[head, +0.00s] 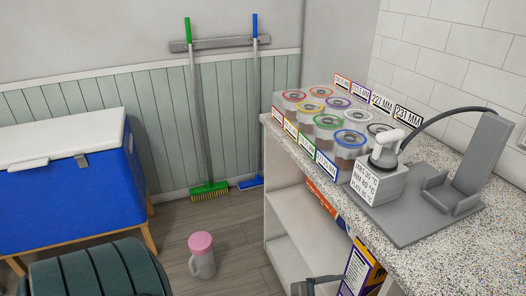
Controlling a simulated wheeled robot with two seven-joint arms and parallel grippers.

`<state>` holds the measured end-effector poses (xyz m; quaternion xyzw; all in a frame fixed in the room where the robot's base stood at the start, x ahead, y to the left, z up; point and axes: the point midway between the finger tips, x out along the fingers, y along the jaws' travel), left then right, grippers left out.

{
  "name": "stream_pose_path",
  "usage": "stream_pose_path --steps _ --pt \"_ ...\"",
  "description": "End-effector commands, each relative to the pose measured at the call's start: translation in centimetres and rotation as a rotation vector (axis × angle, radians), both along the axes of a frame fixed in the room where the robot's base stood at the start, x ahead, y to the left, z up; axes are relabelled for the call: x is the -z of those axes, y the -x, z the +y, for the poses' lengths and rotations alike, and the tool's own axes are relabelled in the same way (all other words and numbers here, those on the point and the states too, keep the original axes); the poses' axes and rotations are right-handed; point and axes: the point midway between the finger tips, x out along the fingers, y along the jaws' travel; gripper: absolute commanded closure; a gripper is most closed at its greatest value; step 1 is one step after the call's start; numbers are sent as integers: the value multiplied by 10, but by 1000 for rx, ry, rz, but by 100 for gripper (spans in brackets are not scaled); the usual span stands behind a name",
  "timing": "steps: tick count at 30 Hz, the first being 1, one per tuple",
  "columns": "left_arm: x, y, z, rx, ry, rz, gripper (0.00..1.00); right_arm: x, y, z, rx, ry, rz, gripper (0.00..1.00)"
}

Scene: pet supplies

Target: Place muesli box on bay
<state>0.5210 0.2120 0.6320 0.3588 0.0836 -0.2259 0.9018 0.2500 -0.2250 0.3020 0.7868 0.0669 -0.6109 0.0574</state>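A purple and yellow box (361,272) stands at the lower right under the counter's front edge. It may be the muesli box, but its print is too small to read, and its lower part is cut off by the frame. An orange-red box (322,198) lies partly hidden under the counter edge. No place is clearly marked as the bay; the shelf unit (300,222) below the counter has open compartments. A dark part (315,284) at the bottom edge, just left of the purple box, may be my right gripper; its fingers cannot be made out. My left gripper is not in view.
The speckled counter (440,262) holds several lidded jars (327,122), a white label printer-like block (378,180) and a grey stand (455,190). A blue cooler (75,205) stands left. A pink-lidded jug (202,256) is on the floor. Brooms (208,188) lean behind.

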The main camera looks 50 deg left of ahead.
Motion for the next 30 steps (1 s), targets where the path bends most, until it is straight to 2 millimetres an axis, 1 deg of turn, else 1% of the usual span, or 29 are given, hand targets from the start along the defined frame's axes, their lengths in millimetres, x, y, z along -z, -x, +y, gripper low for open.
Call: stream_pose_path --steps 1,5,6,8,9,11,12,14,15,17,18,21,24,27,30 --pt "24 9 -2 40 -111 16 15 0 2 0 0 1 3 100" --pt "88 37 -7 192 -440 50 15 2 7 0 0 1 9 100" --pt "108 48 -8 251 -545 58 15 2 9 0 0 0 10 100" --pt "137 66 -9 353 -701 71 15 2 10 0 0 0 12 100" --pt "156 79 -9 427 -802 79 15 2 11 0 0 1 14 100" --pt "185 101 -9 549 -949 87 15 3 12 0 -1 0 15 100" --pt "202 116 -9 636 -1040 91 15 3 13 0 -1 0 15 100" --pt "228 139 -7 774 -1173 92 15 3 13 0 -1 0 15 100" --pt "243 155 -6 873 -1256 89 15 3 12 0 -1 0 15 100" --pt "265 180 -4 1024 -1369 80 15 2 12 0 0 1 14 100" --pt "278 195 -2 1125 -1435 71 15 2 11 0 0 0 13 100" --pt "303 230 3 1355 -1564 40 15 2 8 0 0 0 10 100" --pt "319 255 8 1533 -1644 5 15 1 3 0 0 0 4 100" --pt "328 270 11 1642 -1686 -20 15 0 -2 0 0 0 -2 100" --pt "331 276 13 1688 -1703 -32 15 -1 -4 0 0 0 -5 100"
